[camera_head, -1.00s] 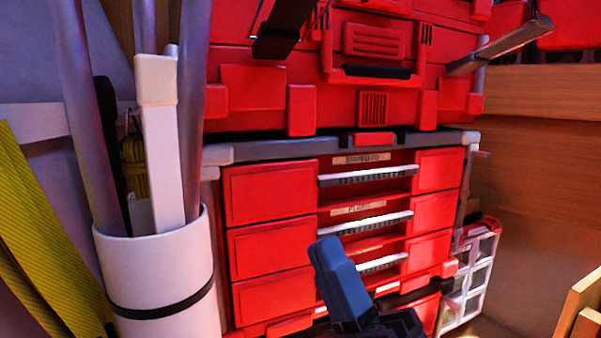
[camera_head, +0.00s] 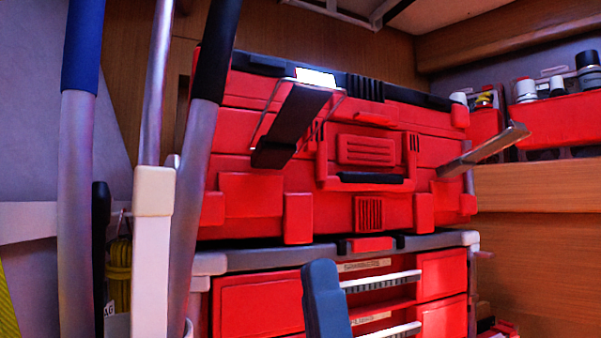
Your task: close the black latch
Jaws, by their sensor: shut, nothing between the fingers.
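The black latch (camera_head: 293,120) is on the left front of the red toolbox (camera_head: 262,187). It is a dark flat lever that sticks out and down from the front, with a wire loop around its upper part. It stands away from the box face. A second dark latch lever (camera_head: 487,149) sticks out at the box's right side. My gripper (camera_head: 322,285) shows as a blue-grey shape at the bottom centre, cut by the lower edge. It is shut and empty, below the black latch and apart from it.
A red drawer unit (camera_head: 262,306) with a grey top carries the toolbox. Upright poles (camera_head: 200,150) and a white post (camera_head: 152,240) stand close at the left, near the latch side. A wooden shelf (camera_head: 535,187) and red bins (camera_head: 555,122) are at the right.

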